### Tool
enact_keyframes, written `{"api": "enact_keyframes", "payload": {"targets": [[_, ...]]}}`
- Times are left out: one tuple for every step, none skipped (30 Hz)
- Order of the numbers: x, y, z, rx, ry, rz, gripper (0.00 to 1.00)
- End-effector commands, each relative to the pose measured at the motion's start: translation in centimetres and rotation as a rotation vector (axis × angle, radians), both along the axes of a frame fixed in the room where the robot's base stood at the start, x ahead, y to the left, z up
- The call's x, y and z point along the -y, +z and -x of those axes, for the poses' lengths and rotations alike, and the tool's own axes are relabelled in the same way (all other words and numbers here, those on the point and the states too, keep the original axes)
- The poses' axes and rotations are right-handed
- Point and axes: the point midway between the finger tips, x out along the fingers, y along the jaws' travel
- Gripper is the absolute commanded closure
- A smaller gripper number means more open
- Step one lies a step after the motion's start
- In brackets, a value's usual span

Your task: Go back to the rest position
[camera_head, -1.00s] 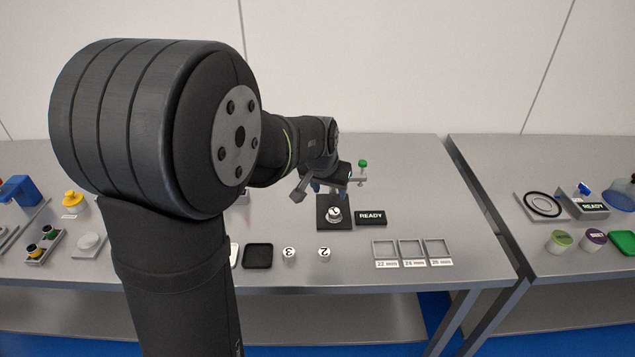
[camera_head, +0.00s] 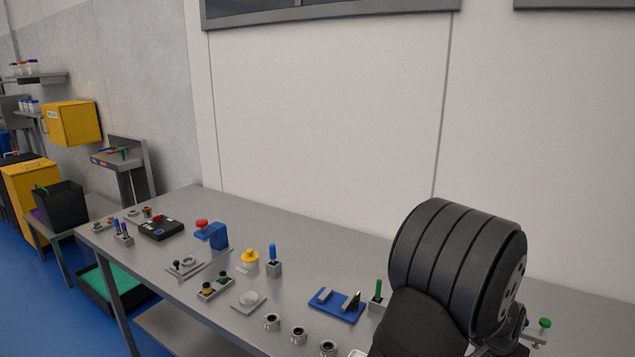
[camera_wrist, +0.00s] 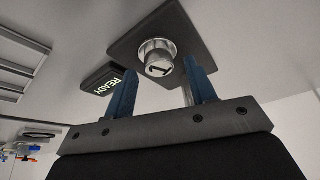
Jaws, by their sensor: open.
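In the wrist view my gripper (camera_wrist: 163,95) is open, its two blue fingers apart with nothing held between them. A metal cylinder marked 1 (camera_wrist: 158,60) sits on a dark square plate (camera_wrist: 128,38), just beyond the fingertips and apart from them. In the head view my gripper is not visible; my dark arm covers the right part of the bench, and the numbered cylinder is out of sight there.
In the head view the grey bench (camera_head: 330,245) holds a blue fixture (camera_head: 337,305), several metal rings along the front edge, a yellow-topped item (camera_head: 250,258) and a black box (camera_head: 160,228).

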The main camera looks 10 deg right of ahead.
Motion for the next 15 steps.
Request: {"api": "enact_keyframes", "payload": {"targets": [[0.03, 0.62, -0.02, 0.001, 0.000, 0.003, 0.49], [0.02, 0.82, -0.01, 0.001, 0.000, 0.002, 0.49], [0.00, 1.05, 0.00, 0.000, 0.000, 0.001, 0.49], [0.00, 1.18, 0.00, 0.000, 0.000, 0.001, 0.49], [0.00, 1.29, 0.00, 0.000, 0.001, 0.001, 0.49], [-0.01, 1.38, 0.00, 0.000, 0.001, 0.001, 0.49], [-0.01, 1.44, 0.00, 0.000, 0.001, 0.001, 0.49], [-0.01, 1.46, 0.00, 0.000, 0.001, 0.001, 0.49], [-0.01, 1.47, 0.01, 0.000, 0.001, 0.001, 0.49], [-0.02, 1.45, 0.01, 0.000, 0.001, 0.001, 0.49], [-0.02, 1.45, 0.01, 0.000, 0.001, 0.001, 0.49], [-0.02, 1.44, 0.01, 0.000, 0.001, 0.001, 0.49], [-0.02, 1.44, 0.01, 0.000, 0.001, 0.001, 0.49], [-0.02, 1.44, 0.01, 0.000, 0.001, 0.001, 0.49], [-0.02, 1.42, 0.01, 0.000, 0.001, 0.000, 0.49]]}}
